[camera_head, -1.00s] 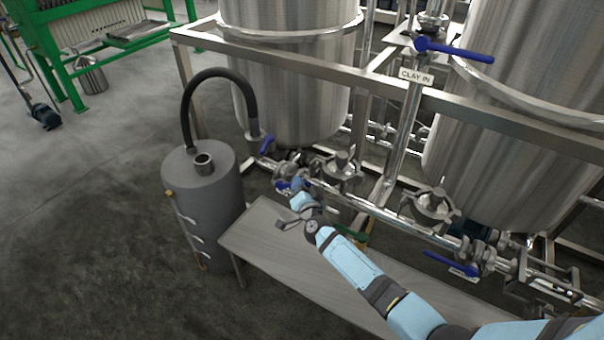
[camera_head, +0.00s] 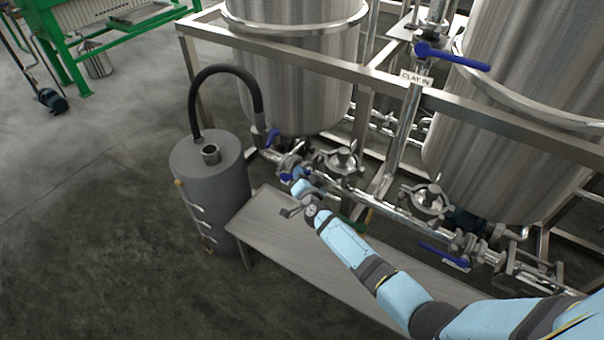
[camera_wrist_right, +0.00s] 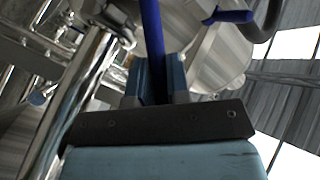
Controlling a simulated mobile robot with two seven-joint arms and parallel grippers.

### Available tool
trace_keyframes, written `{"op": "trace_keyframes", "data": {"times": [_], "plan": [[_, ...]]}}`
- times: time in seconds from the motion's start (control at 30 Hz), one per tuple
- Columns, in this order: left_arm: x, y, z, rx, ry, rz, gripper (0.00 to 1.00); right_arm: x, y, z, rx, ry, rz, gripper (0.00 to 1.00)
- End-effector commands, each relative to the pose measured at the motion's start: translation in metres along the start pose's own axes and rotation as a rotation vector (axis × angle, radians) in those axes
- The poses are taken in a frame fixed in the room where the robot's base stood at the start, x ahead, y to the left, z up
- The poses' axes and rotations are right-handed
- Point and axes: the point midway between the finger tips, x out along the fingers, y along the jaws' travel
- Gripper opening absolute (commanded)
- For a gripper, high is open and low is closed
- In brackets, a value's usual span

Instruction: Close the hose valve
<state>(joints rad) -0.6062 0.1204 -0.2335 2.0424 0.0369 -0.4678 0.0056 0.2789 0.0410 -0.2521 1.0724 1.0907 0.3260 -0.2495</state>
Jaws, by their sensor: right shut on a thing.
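A blue valve handle (camera_head: 286,177) sits on the low pipe below the left tank. My right gripper (camera_head: 297,178) is at this handle. In the right wrist view, a blue bar (camera_wrist_right: 152,40) stands between the two fingers of my right gripper (camera_wrist_right: 160,84), which is shut on it. A second blue handle (camera_head: 272,138) is just beyond, beside the lower end of the black hose (camera_head: 225,70). It also appears at the top of the right wrist view (camera_wrist_right: 230,16). The finger contact is too small to make out in the head view. My left gripper is not in view.
A grey cylinder (camera_head: 212,185) stands left of a low metal table (camera_head: 300,240), over which my right arm reaches. The steel frame (camera_head: 300,55) and tanks (camera_head: 295,90) lie behind. More blue handles (camera_head: 445,255) are at the right. Floor at the left is open.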

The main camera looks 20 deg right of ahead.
Motion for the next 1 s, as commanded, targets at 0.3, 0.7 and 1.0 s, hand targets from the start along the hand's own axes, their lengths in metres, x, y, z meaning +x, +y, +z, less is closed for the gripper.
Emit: {"op": "trace_keyframes", "data": {"times": [0.3, 0.7, 1.0], "plan": [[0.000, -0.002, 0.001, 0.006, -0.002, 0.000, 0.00, -0.001, 0.000, 0.001, -0.001, -0.001, 0.000, 0.27], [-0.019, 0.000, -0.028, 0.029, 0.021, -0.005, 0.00, -0.058, -0.004, -0.004, -0.002, -0.004, 0.002, 0.27], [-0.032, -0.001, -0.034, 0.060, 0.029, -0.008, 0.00, -0.119, -0.002, -0.001, -0.002, -0.004, 0.001, 0.27]]}}
